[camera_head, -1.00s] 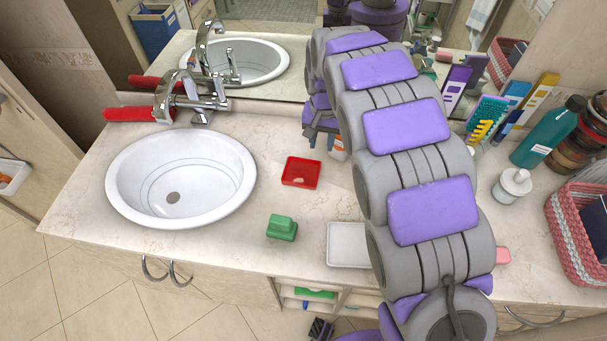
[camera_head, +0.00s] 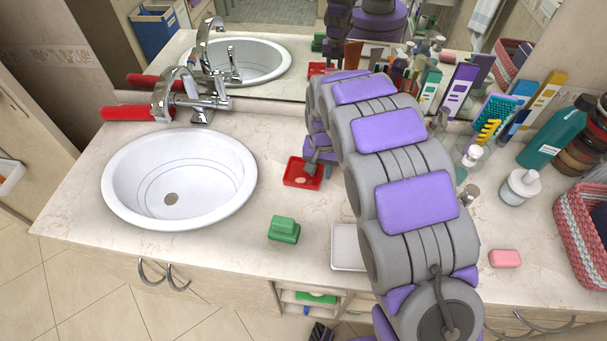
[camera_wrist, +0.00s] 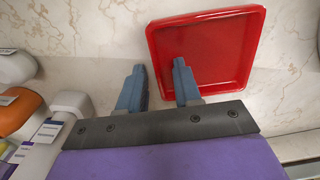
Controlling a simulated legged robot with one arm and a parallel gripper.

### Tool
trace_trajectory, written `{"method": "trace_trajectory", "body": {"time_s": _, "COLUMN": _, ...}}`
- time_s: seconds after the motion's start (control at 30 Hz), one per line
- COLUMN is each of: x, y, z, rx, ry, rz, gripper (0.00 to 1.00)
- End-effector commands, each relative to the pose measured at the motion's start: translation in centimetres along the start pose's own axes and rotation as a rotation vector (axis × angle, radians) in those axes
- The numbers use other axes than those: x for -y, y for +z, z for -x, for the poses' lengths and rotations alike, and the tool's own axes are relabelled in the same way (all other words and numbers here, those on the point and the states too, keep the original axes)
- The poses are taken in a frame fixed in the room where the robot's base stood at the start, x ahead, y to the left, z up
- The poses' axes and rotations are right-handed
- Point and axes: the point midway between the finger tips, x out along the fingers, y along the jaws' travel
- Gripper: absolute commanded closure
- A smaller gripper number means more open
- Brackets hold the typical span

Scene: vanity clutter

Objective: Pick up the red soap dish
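The red soap dish (camera_head: 291,181) is a shallow square tray lying on the counter, right of the sink. It also shows large at the top of the wrist view (camera_wrist: 215,45). My gripper (camera_wrist: 158,66) is open, its two blue-grey fingers apart. In the wrist view the left finger lies outside the dish's left rim and the right finger overlaps its inside, so the rim lies between them. I cannot tell whether they touch it. In the head view my gripper (camera_head: 311,167) is at the dish's far right side, partly hidden by my arm.
The white sink (camera_head: 180,180) is left of the dish. A green soap block (camera_head: 284,229) and a white tray (camera_head: 345,248) lie nearer the front edge. Bottles and boxes crowd the back right. A pink soap (camera_head: 505,258) lies at right.

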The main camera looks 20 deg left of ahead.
Motion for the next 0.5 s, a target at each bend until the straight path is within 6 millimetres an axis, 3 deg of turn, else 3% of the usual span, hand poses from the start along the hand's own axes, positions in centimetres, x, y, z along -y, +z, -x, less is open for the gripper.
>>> {"method": "trace_trajectory", "body": {"time_s": 0.1, "x": -0.09, "y": 0.06, "z": -0.04, "rx": 0.003, "ry": -0.001, "rz": 0.000, "gripper": 0.64}}
{"method": "trace_trajectory", "body": {"time_s": 0.4, "x": -0.29, "y": 0.12, "z": -0.01, "rx": 0.004, "ry": -0.002, "rz": -0.001, "gripper": 0.94}}
{"method": "trace_trajectory", "body": {"time_s": 0.5, "x": -0.23, "y": 0.11, "z": -0.01, "rx": 0.003, "ry": -0.001, "rz": -0.001, "gripper": 1.00}}
